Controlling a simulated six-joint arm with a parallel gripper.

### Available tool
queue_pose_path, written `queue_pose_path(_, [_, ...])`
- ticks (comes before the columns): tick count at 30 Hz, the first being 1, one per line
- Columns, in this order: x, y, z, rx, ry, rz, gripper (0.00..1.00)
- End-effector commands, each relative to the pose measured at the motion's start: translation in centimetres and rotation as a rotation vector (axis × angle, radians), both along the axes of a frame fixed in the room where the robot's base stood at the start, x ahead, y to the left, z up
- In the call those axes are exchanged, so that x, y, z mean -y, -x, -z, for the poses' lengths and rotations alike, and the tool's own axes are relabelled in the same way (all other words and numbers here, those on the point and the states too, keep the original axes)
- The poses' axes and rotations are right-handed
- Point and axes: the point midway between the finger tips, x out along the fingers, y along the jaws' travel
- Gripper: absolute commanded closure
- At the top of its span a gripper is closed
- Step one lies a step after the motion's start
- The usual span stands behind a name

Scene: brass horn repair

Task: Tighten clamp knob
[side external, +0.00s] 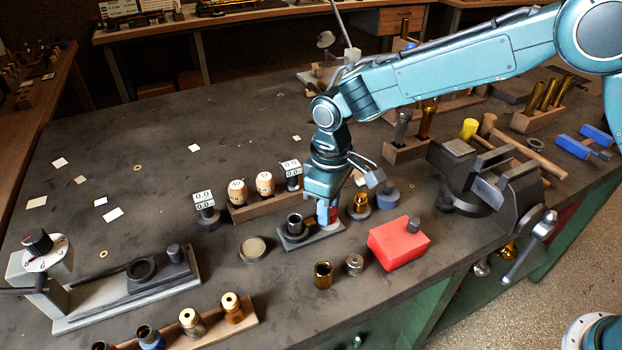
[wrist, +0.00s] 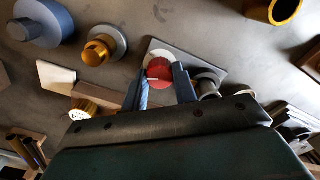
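The red clamp knob (wrist: 159,69) has a white line mark and sits on a small grey base plate (wrist: 158,46). In the side view, a bit of red knob (side external: 333,214) shows at my fingertips, and the base plate (side external: 322,238) also carries a dark round socket (side external: 295,224). My gripper (side external: 325,217) points down over the right end of this plate. In the wrist view, the two blue fingers of my gripper (wrist: 161,74) flank the knob, with no clear gap on either side. The fingers hide part of the knob in the side view.
A red block (side external: 398,243) stands close at right, with a brass cup (side external: 323,275) in front. A wooden rack (side external: 265,203) and gauges reading 0.0 stand behind left. A bench vise (side external: 485,180) is farther right. The back left of the bench is mostly clear.

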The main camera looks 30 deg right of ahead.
Motion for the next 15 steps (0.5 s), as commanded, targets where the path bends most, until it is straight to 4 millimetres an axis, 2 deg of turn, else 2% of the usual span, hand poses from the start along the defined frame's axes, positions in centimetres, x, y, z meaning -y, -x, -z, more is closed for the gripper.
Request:
queue_pose_path(1, [-0.03, -0.05, -0.18, 0.002, -0.002, 0.0, 0.64])
queue_pose_path(3, [-0.02, -0.05, -0.15, 0.002, -0.002, -0.001, 0.5])
queue_pose_path(15, [-0.02, -0.03, -0.27, 0.002, -0.001, -0.001, 0.5])
